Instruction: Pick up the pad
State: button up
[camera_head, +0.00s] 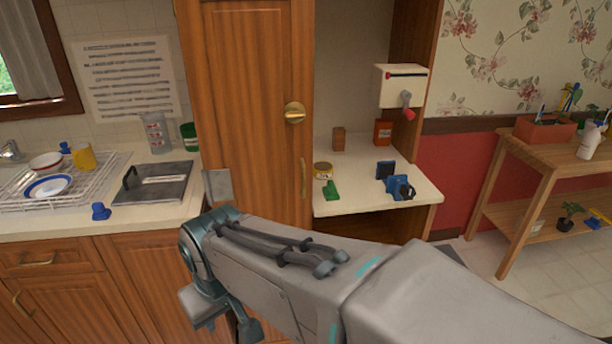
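I cannot tell for sure which thing is the pad. A flat dark grey slab with a black handle (152,184) lies on the left counter, right of the dish rack. A small dark blue upright block (385,170) and a small green item (331,190) stand on the right counter in the alcove. My arm reaches from the lower right to the lower middle and bends downward at its far joint.
A tall wooden cabinet (255,90) separates the two counters. A blue gadget (399,188), a tin (323,170) and a red box (383,132) stand in the alcove. A dish rack (95,198) and a blue stopper (101,211) are left. A wooden shelf table (540,160) stands right.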

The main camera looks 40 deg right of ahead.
aim_at(330, 193)
jog(key=z, duration=0.8)
jog(key=i, duration=0.65)
jog(key=z, duration=0.85)
jog(key=i, duration=0.6)
